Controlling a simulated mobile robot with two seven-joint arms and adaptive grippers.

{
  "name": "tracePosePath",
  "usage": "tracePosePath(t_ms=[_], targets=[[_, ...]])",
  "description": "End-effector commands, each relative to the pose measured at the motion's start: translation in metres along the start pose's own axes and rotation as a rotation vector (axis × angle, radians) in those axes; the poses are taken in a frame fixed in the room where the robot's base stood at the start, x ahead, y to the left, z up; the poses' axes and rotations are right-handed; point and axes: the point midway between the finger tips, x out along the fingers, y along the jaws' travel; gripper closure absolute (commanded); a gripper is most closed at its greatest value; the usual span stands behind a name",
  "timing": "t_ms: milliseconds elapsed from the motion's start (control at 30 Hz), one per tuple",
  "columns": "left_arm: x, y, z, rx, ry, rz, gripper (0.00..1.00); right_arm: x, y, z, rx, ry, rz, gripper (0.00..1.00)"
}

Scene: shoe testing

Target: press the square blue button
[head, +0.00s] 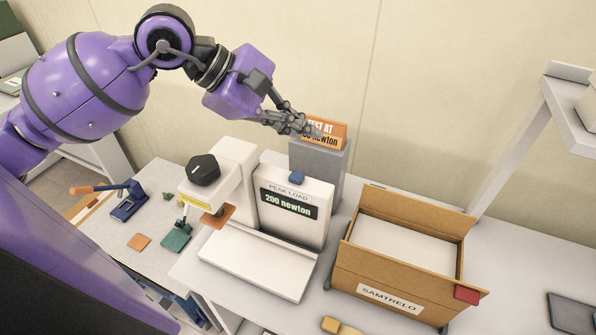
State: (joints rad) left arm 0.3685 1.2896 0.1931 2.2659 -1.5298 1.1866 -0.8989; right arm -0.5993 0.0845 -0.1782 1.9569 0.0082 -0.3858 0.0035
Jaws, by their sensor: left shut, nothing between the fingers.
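The square blue button (297,177) sits on top of the white tester's display unit (294,190), whose screen reads "PEAK LOAD 200 newton". My left gripper (306,127) is shut and empty. In the picture it is above the button, apart from it, and in front of the orange sign (328,131), part of which it hides. I cannot tell its exact depth relative to the button. My right gripper is not in view.
A black knob (203,169) stands on the tester's left arm. An open cardboard box (385,286) labelled "SAMTRELO" stands to the right. A grey block (322,165) carries the sign. Small tools and pieces lie on the left table. A wall is behind.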

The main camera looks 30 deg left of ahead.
Motion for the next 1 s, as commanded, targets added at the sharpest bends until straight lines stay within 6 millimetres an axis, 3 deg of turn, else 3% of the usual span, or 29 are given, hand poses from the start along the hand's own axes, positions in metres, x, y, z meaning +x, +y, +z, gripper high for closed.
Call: tracePosePath(t_ms=[167,467,1000], targets=[[0.000,0.000,0.000,-0.003,-0.002,0.001,1.00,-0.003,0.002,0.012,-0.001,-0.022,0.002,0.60],[0.010,-0.006,-0.006,-0.007,-0.004,-0.003,1.00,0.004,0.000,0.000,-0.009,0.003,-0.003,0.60],[0.059,-0.043,-0.042,-0.009,-0.004,-0.005,1.00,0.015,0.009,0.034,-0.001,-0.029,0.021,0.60]])
